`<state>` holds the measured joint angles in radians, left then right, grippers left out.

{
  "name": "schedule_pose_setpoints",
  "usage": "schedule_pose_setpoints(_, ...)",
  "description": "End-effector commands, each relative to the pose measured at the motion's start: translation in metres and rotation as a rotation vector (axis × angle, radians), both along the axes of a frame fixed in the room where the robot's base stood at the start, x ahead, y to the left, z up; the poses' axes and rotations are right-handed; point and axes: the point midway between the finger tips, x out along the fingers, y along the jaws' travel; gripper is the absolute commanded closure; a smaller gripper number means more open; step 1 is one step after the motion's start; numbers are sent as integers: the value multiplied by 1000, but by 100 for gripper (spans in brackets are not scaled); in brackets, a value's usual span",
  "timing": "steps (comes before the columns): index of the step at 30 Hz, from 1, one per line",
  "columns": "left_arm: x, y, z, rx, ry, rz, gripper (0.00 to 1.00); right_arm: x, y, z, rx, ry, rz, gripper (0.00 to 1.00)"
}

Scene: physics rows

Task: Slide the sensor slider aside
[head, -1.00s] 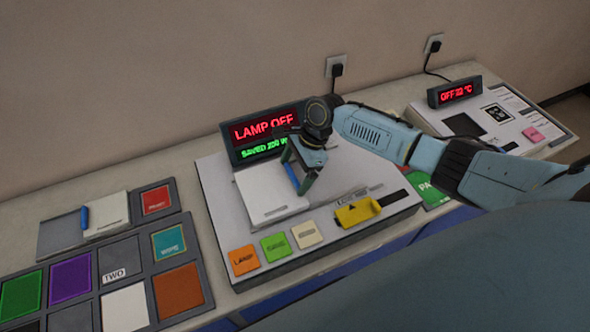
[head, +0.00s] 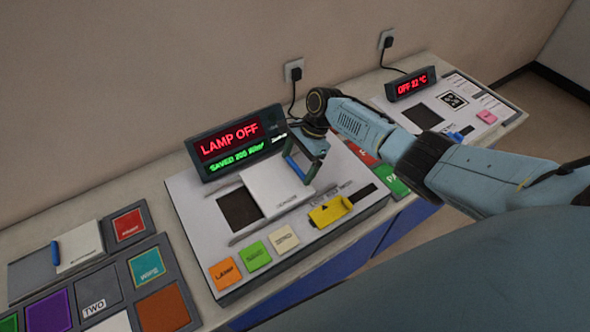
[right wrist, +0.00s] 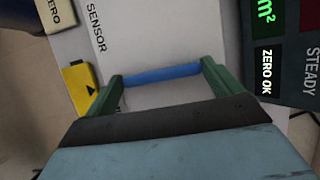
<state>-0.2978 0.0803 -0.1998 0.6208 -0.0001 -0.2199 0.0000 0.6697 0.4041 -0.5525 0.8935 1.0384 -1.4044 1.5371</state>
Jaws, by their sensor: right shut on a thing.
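The sensor slider (head: 272,192) is a white plate on the light grey panel of the lamp device (head: 195,215). It stands toward the right of its track, and a dark square window (head: 240,211) lies bare to its left. The slider's blue bar handle (right wrist: 160,75) sits between the green fingers of my right gripper in the right wrist view. My right gripper (head: 300,168) is shut on this handle, also seen in the head view. The word SENSOR shows on the plate in the wrist view. My left gripper is not in view.
A display (head: 236,142) reading LAMP OFF stands behind the slider. A yellow slider (head: 330,211) and orange, green and cream buttons lie in front. A second device (head: 455,105) is at the right, and a board of coloured tiles (head: 110,285) at the left.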

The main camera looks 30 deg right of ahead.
Motion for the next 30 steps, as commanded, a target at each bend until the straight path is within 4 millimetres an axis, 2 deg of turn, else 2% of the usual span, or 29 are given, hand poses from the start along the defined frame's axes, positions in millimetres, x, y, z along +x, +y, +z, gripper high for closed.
schedule_pose_setpoints(6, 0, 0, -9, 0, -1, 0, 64, 7, -40, -1, 1, 4, 5, 50)
schedule_pose_setpoints(10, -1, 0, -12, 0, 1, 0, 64, 8, -55, -1, 1, 4, 6, 50)
schedule_pose_setpoints(15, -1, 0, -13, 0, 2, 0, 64, 8, -64, 0, -1, 2, 6, 50)
schedule_pose_setpoints(24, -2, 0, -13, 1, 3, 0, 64, 8, -66, 1, -6, -1, 6, 50)
schedule_pose_setpoints(25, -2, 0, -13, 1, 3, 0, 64, 8, -67, 1, -6, -1, 6, 8)
schedule_pose_setpoints(27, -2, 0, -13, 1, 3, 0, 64, 9, -67, 1, -7, -1, 5, 0)
schedule_pose_setpoints(30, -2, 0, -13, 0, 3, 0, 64, 8, -66, 1, -5, -1, 5, 0)
